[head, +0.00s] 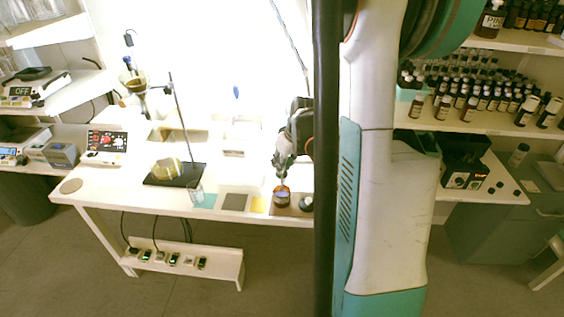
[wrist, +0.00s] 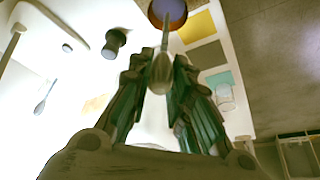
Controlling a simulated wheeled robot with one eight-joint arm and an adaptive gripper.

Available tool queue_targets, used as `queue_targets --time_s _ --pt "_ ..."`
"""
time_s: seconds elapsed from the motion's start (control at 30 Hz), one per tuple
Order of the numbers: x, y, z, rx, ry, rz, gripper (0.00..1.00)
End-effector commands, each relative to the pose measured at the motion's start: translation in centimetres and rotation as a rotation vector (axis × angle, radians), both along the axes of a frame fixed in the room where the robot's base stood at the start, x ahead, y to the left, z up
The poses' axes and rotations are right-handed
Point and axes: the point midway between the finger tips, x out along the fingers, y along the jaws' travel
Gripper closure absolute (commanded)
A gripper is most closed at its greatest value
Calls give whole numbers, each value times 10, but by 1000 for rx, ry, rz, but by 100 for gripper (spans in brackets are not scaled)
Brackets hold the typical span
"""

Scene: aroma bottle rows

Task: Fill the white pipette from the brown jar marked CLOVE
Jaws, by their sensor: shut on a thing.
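My gripper (head: 283,163) is at the front right of the white table and points down over an open brown jar (head: 282,198). In the wrist view, my gripper (wrist: 161,75) is shut on the white pipette (wrist: 162,68), with the bulb between its fingers. The pipette's thin stem runs to the mouth of the jar (wrist: 168,12) and overlaps its opening. I cannot tell how deep the tip is or whether liquid is in the pipette. The jar stands upright on a brown mat. No label on it can be read.
A dark round object (head: 306,204) sits right of the jar, by my column. Yellow (head: 259,204), grey (head: 235,202) and teal mats lie to the left, with a small glass beaker (head: 196,195). A stand on a black base (head: 176,176) is farther left. Shelves of bottles are at right.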

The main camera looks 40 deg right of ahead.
Motion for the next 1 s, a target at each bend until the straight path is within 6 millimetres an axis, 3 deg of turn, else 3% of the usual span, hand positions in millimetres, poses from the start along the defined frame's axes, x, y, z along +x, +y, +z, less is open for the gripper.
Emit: queue_targets --time_s 0.6,1.0 --pt "0 0 -41 0 0 0 87" --pt "0 0 -48 0 0 0 87"
